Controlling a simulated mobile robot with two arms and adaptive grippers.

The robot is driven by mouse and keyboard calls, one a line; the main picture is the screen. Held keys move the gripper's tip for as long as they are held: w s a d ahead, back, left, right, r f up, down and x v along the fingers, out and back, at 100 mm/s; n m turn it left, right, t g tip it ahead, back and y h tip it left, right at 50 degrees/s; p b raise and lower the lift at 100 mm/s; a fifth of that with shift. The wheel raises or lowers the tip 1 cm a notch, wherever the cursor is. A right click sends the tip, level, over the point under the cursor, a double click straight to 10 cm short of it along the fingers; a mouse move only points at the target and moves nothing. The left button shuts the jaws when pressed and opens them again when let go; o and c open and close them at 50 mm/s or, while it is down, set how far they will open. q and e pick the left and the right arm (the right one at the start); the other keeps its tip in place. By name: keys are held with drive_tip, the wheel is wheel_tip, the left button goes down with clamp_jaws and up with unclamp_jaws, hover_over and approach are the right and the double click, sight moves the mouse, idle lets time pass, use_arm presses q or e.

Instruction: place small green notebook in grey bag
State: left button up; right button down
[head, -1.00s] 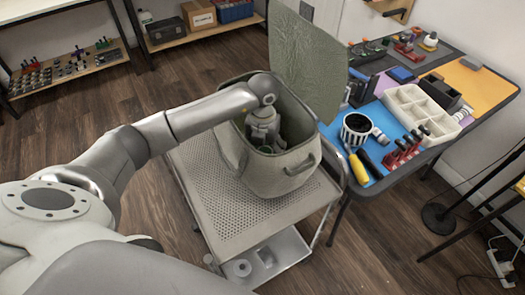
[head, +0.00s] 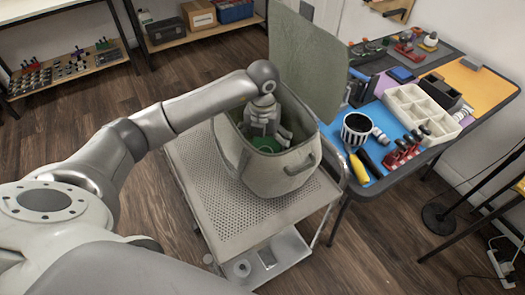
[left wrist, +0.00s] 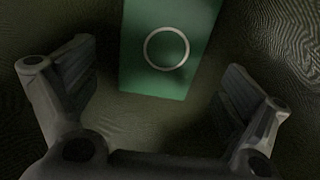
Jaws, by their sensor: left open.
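The grey bag (head: 285,177) stands on a perforated cart with its lid flap raised at the back. My left gripper (head: 268,142) points down into the bag's opening. It is open, with its fingers spread wide and nothing between the tips. The small green notebook (left wrist: 168,45) lies inside the bag in the left wrist view, with a pale ring on its cover. It sits beyond the fingertips and apart from both. Some green of it also shows below the gripper in the head view (head: 264,145). My right gripper is not in view.
The cart (head: 226,209) has bare perforated top left of the bag. A work table (head: 383,177) on the right holds a striped mug (head: 356,130), a white divided tray (head: 408,104) and tools. Shelves stand at the back left.

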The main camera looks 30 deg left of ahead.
sight(263, 155)
use_arm(q)
wheel_tip(263, 155, up, 9)
idle(0.5)
